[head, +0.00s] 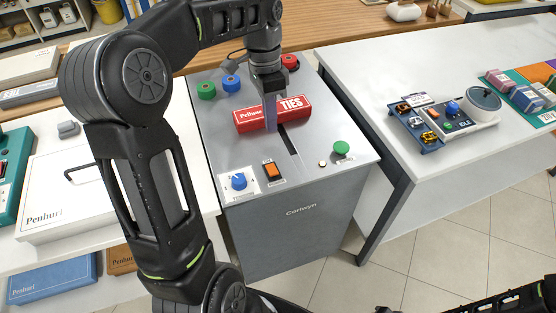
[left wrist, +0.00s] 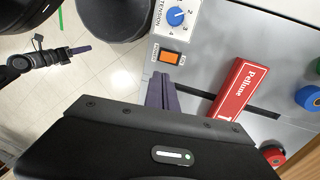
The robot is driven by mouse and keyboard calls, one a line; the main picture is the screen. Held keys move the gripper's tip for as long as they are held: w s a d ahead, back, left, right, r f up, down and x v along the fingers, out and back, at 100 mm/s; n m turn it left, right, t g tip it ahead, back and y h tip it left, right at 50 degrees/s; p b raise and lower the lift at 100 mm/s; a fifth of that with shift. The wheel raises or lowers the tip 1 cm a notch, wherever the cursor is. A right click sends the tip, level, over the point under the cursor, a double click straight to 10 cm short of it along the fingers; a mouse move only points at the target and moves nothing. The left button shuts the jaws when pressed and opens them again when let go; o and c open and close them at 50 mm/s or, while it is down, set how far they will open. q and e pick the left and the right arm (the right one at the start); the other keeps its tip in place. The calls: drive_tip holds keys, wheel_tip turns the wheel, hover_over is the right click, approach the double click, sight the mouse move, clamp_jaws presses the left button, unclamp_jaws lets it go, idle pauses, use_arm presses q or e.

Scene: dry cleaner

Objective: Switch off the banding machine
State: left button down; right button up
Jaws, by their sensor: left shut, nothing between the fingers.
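The banding machine (head: 290,235) is a grey metal cabinet with a slotted top, lettered "Corlwyn". An orange rocker switch (head: 272,171) in a dark frame sits near its front left edge; it also shows in the left wrist view (left wrist: 170,58). A blue tension dial (head: 239,181) is just left of the switch. My left gripper (head: 270,128) is shut and empty, pointing down over the top, behind the switch and in front of the red box; its purple fingers show in the left wrist view (left wrist: 161,88), apart from the switch. My right gripper (left wrist: 75,49) is over the floor, its jaw state unclear.
A red "TIES" box (head: 295,109) lies across the slot. Green (head: 206,91), blue (head: 231,83) and red (head: 290,62) spools stand behind it. A green button (head: 341,148) is at front right. White counters flank the machine; a small device (head: 455,115) sits on the right one.

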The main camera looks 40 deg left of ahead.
sight(276, 173)
use_arm(q)
drive_tip(key=f, duration=0.4)
drive_tip(key=s+d+f, duration=0.1)
drive_tip(key=f, duration=0.4)
drive_tip(key=d+f, duration=0.1)
drive_tip(key=f, duration=0.3)
drive_tip(key=shift+s+d+f+p, duration=0.1)
drive_tip(key=shift+s+f+p, duration=0.05)
drive_tip(key=shift+f+p, duration=0.25)
drive_tip(key=shift+f, duration=0.1)
drive_tip(key=shift+s+d+f+y+b, duration=0.15)
drive_tip(key=shift+f+y+b, duration=0.15)
drive_tip(key=shift+f+b, duration=0.5)
drive_tip(key=shift+r, duration=0.6)
drive_tip(key=shift+w+a+r+p, duration=0.25)
drive_tip(key=shift+w+a+p, duration=0.25)
drive_tip(key=shift+a, duration=0.15)
